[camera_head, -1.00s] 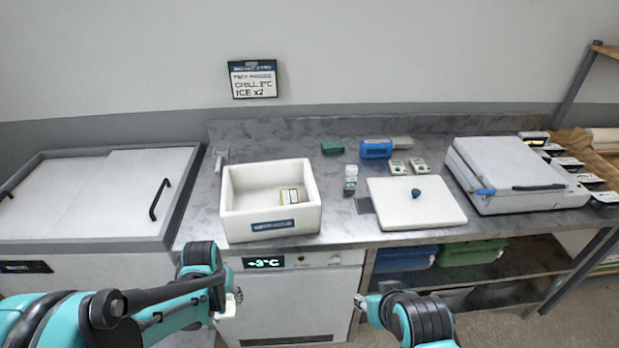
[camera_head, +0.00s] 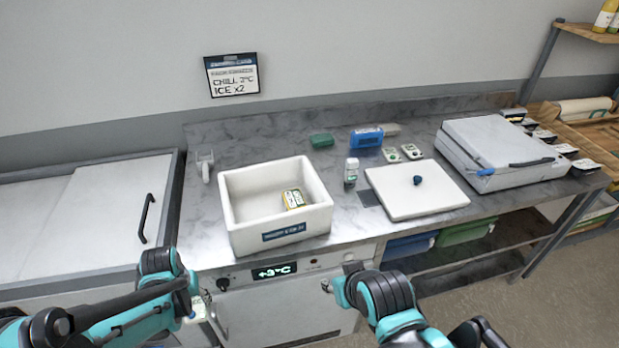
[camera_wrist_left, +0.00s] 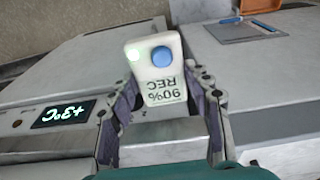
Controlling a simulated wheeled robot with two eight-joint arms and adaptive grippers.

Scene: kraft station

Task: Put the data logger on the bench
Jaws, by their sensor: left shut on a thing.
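The data logger (camera_wrist_left: 160,68) is a small white block with a blue button, a green light and the text "REC 90%", upside down in the left wrist view. My left gripper (camera_wrist_left: 161,112) is shut on it, one finger on each side. In the head view my left gripper (camera_head: 208,309) is low, in front of the bench, and mostly hidden by its arm; only a bit of the logger shows. The bench (camera_head: 345,222) is a grey steel counter behind it. My right gripper (camera_head: 332,288) is in front of the bench front, its fingers too small to judge.
A white open box (camera_head: 279,238) with a yellow-labelled pack (camera_head: 293,199) stands on the bench. Right of it are a small white bottle (camera_head: 351,171), a white lid (camera_head: 415,195), two small white devices (camera_head: 401,153), a blue item (camera_head: 366,138) and a grey case (camera_head: 495,150).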

